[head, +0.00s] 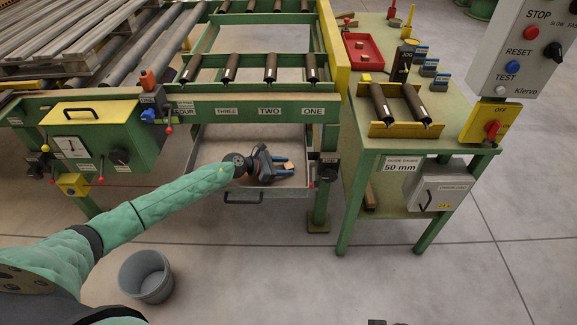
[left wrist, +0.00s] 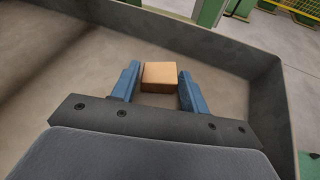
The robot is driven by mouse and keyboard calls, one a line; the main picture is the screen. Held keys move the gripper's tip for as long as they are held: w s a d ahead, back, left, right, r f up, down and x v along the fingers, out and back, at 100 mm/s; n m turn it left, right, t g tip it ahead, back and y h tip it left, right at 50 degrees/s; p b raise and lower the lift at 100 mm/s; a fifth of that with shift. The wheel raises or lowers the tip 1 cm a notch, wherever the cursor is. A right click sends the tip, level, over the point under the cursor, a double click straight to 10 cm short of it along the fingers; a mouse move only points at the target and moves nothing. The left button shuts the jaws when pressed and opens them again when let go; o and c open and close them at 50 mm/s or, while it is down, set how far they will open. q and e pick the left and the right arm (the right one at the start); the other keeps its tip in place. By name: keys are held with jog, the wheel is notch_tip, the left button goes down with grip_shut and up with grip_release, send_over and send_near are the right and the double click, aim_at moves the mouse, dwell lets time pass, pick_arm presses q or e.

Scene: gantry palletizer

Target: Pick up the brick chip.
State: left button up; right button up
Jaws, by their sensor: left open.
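The brick chip, a small tan block (head: 288,166), lies in the grey open tray (head: 243,197) under the roller frame. It also shows in the left wrist view (left wrist: 160,75). My left gripper (head: 281,168) is open inside the tray, with its blue fingers on either side of the chip's near end. In the left wrist view (left wrist: 160,88), a narrow gap shows between each finger and the chip. I cannot tell how high the fingertips are above the tray floor. My right gripper is not clearly in view.
Tray walls (left wrist: 270,95) rise around the gripper. A green table leg (head: 321,205) stands to the right. A grey bucket (head: 147,276) is on the floor below my left arm.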

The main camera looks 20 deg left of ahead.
pick_arm(q)
jog(key=shift+w+d+f, duration=0.25)
jog(key=shift+d, duration=0.1)
jog(key=c, duration=0.6)
jog(key=shift+r, duration=0.1)
jog(key=shift+c, duration=0.2)
